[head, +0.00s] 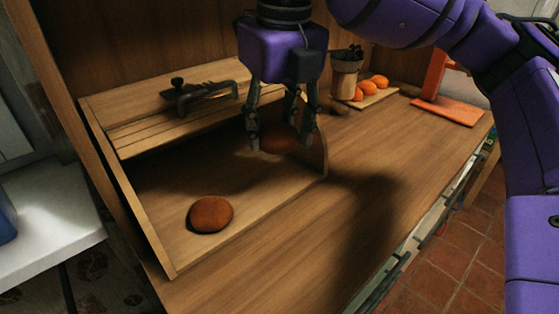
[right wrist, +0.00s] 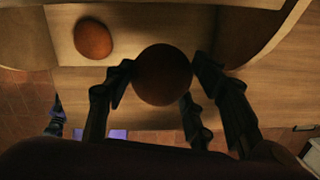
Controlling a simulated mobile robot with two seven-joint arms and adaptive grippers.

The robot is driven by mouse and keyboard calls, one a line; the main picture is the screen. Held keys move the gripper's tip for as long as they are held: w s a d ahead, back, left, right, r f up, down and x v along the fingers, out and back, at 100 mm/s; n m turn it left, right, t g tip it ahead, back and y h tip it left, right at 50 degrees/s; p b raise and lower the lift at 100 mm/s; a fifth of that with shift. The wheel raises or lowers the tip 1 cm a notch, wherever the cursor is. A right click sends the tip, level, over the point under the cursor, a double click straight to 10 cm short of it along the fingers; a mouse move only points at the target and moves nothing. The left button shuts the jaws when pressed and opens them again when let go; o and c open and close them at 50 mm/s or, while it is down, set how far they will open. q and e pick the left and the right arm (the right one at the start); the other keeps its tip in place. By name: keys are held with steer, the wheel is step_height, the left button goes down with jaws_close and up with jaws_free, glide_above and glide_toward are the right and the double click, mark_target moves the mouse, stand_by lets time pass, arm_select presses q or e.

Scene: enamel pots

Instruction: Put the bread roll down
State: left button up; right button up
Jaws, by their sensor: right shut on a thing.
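My right gripper (head: 282,132) points down into the open wooden bread box (head: 150,232), at its right part. It is shut on a round brown bread roll (head: 278,140), which shows between its fingers. The held roll also shows in the right wrist view (right wrist: 163,75), between the fingers (right wrist: 160,88). I cannot tell whether this roll touches the box floor. A second bread roll (head: 211,214) lies on the box floor at the front left, apart from the gripper; it is at the upper left in the right wrist view (right wrist: 93,39).
To the right on the wooden counter (head: 375,160) stand a wooden pot (head: 345,78), a board with oranges (head: 367,90) and an orange stand (head: 450,110). The counter's front is clear.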

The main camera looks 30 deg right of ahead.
steer(key=w+d+f, duration=0.2)
steer(key=f, duration=0.1)
steer(key=w+d+f+b, duration=0.1)
steer(key=f, duration=0.1)
steer(key=shift+d+f, duration=0.2)
steer(key=shift+d, duration=0.15)
steer(key=f, duration=0.1)
steer(key=f+b, duration=0.1)
steer(key=f, duration=0.1)
steer(key=shift+w+d+f, duration=0.15)
steer(key=shift+d, duration=0.2)
steer(key=shift+f, duration=0.3)
arm_select(q)
step_height(320, 180, down, 2)
steer(key=shift+s+a, duration=0.1)
steer(key=shift+a, duration=0.05)
arm_select(e)
steer(key=shift+f, duration=0.6)
arm_select(q)
steer(key=shift+s+a+f, duration=0.1)
steer(key=shift+s+f, duration=0.15)
steer(key=shift+s, duration=0.25)
arm_select(e)
steer(key=o, duration=1)
